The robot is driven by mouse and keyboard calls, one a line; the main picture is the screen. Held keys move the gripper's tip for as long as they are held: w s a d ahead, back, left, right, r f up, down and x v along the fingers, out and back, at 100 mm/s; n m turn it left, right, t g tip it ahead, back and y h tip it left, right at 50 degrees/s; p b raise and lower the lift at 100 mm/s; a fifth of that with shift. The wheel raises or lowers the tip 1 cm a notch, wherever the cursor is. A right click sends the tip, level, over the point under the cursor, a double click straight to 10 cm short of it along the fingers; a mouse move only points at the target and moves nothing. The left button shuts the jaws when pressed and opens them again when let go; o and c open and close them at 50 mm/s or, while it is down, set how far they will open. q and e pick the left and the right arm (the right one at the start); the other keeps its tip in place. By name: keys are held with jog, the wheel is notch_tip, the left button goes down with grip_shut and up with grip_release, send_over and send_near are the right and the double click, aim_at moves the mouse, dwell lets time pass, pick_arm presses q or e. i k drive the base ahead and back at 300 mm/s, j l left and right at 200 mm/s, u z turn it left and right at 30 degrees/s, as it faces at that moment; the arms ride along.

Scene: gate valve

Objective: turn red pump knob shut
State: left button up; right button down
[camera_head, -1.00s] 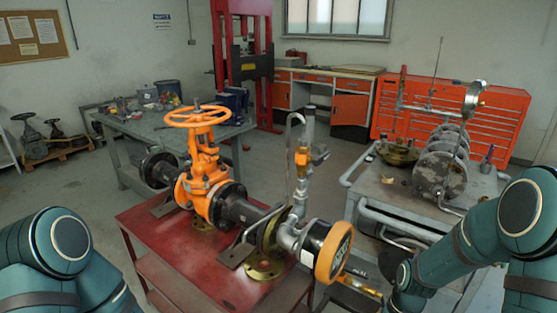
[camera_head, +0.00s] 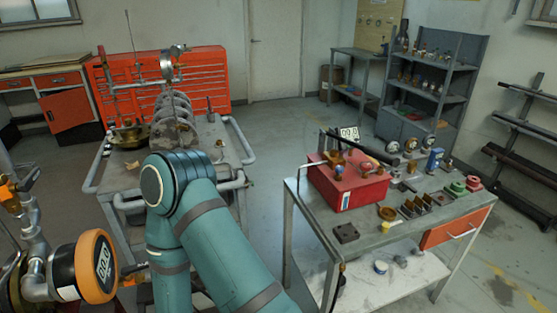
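The red pump (camera_head: 368,191) is a red box on the workbench at the right. A small round reddish knob (camera_head: 369,167) appears on its top, towards the right; it is too small to tell how far it is turned. My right arm rises in the middle foreground, left of the bench and apart from the pump. Neither gripper's fingers can be seen.
The metal workbench (camera_head: 345,261) also carries a dark block (camera_head: 346,233), fittings and green and red parts. A cart (camera_head: 118,184) with flanged equipment stands at left. An orange-rimmed gauge (camera_head: 97,266) is near my arm at lower left. Clear floor lies between cart and bench.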

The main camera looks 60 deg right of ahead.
aim_at(366, 167)
jog(key=z, duration=2.65)
jog(key=i+l+u, duration=0.1)
jog(key=l, duration=0.2)
jog(key=i+l+u, duration=0.1)
jog(key=l, duration=0.25)
jog(key=i+l+u, duration=0.1)
jog(key=l, duration=0.25)
jog(key=i+l+u, duration=0.1)
jog(key=l, duration=0.25)
jog(key=i, duration=0.1)
